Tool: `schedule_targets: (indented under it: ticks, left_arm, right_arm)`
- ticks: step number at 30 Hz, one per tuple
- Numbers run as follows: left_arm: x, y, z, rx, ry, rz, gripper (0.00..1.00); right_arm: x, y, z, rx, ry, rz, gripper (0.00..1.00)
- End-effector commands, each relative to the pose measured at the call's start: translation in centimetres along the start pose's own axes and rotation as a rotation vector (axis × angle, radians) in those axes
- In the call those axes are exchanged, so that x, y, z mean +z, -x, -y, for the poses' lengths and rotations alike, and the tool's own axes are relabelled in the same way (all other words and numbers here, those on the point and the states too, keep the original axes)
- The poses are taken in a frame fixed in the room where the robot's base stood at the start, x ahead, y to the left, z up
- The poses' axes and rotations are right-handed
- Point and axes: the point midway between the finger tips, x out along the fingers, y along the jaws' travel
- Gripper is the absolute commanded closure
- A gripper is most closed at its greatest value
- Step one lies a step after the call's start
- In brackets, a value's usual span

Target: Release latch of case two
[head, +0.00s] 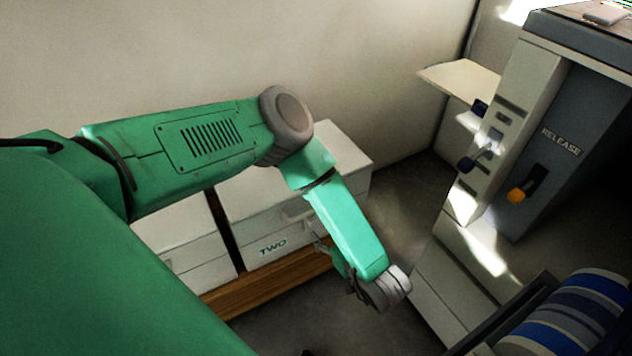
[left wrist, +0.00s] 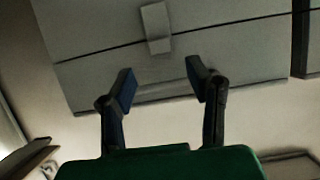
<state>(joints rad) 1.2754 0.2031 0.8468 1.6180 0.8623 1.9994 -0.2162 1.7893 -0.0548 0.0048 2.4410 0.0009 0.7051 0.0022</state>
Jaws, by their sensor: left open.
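Case two (head: 262,221) is a pale box with a "TWO" label, standing on a wooden shelf by the wall. Its latch (left wrist: 156,27) shows in the left wrist view as a light grey upright tab across the dark seam between lid and body. My left gripper (left wrist: 162,80) is open and empty there, its two dark fingers spread in front of the case and apart from the latch. In the head view the left gripper (head: 321,237) is partly hidden by my green forearm, close to the right part of the case front. My right gripper is not in view.
Another pale case (head: 183,243) stands left of case two, with a narrow gap between. At right is a tall grey cabinet (head: 558,130) with a "RELEASE" label and an orange-tipped lever (head: 520,192). A blue striped cushion-like thing (head: 575,315) lies at lower right.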

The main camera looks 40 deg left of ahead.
Motion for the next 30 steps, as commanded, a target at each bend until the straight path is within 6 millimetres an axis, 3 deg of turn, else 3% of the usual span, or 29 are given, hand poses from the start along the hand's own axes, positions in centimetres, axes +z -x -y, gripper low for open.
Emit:
schedule_targets:
  ticks: [3, 9, 22, 23, 26, 30]
  left_arm:
    - [0.2, -2.8, 0.1, -0.001, 0.002, 0.001, 0.55]
    - [0.1, -5.5, 0.0, 0.001, 0.002, 0.002, 0.55]
    - [-0.1, -6.3, -0.1, 0.004, 0.0, 0.001, 0.55]
    - [0.0, -6.4, 0.0, 0.003, 0.0, 0.001, 0.62]
    - [0.0, -6.4, 0.0, 0.004, 0.0, 0.002, 0.97]
    - [0.0, -6.4, -0.1, 0.004, 0.001, 0.002, 1.0]
  right_arm:
    - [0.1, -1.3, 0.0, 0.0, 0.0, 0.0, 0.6]
    - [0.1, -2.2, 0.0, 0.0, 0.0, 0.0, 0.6]
    - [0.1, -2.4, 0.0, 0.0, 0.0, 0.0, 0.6]
    - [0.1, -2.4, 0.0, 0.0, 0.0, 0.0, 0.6]
    - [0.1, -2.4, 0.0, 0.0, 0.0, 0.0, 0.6]
    - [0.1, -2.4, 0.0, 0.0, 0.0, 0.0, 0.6]
